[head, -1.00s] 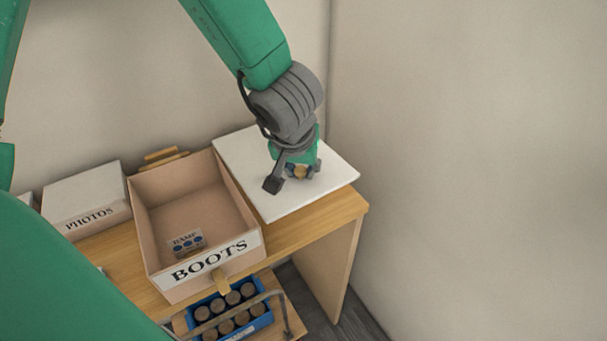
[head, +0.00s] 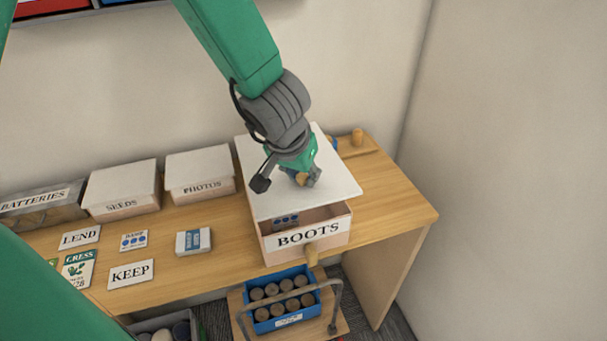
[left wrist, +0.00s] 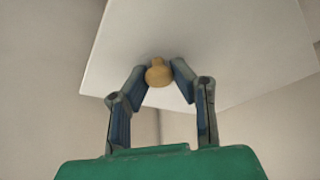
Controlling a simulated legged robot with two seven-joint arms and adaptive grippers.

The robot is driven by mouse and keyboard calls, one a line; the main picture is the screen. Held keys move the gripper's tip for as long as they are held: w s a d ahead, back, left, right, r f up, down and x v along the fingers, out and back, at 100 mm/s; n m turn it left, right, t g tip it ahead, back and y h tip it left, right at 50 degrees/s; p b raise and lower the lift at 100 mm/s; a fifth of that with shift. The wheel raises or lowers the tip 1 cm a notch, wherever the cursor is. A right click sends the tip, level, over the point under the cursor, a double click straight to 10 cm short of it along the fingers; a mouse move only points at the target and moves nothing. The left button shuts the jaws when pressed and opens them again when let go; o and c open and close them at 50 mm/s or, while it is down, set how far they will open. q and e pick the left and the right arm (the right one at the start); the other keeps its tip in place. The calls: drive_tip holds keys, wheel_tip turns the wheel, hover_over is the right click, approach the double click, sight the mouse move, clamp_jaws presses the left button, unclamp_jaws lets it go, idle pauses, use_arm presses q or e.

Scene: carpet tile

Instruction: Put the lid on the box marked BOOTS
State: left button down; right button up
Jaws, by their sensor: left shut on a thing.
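The open tan box marked BOOTS (head: 311,236) stands near the right end of the desk. The white square lid (head: 327,185) is over its rear and middle; the front of the inside shows, with a small card (head: 286,219) in it. My left gripper (head: 304,179) is shut on the lid's round wooden knob. The left wrist view shows the fingers (left wrist: 158,75) on both sides of the knob (left wrist: 159,73), below the lid's white face (left wrist: 200,45). The lid looks raised above the box rim; its exact gap is unclear. My right gripper is not in view.
Lidded boxes PHOTOS (head: 200,175) and SEEDS (head: 122,190) stand to the left, with BATTERIES (head: 42,206) beyond. Cards such as KEEP (head: 131,274) lie in front. A blue crate of jars (head: 284,299) sits below the desk front.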

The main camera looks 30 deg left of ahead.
use_arm(q)
drive_tip(key=shift+a+p, duration=0.15)
drive_tip(key=shift+p, duration=0.15)
wheel_tip(320, 180, down, 3)
drive_tip(key=shift+s+a+r+b, duration=0.1)
drive_tip(key=shift+a+r+b, duration=0.1)
drive_tip(key=shift+b, duration=0.65)
drive_tip(key=shift+d+f+b, duration=0.15)
drive_tip(key=shift+f+b, duration=0.15)
drive_tip(key=shift+f, duration=0.15)
drive_tip(key=shift+d+f, duration=0.1)
drive_tip(key=shift+f, duration=0.05)
drive_tip(key=shift+f, duration=0.2)
drive_tip(key=shift+f, duration=0.15)
drive_tip(key=shift+f, duration=0.55)
idle(1.3)
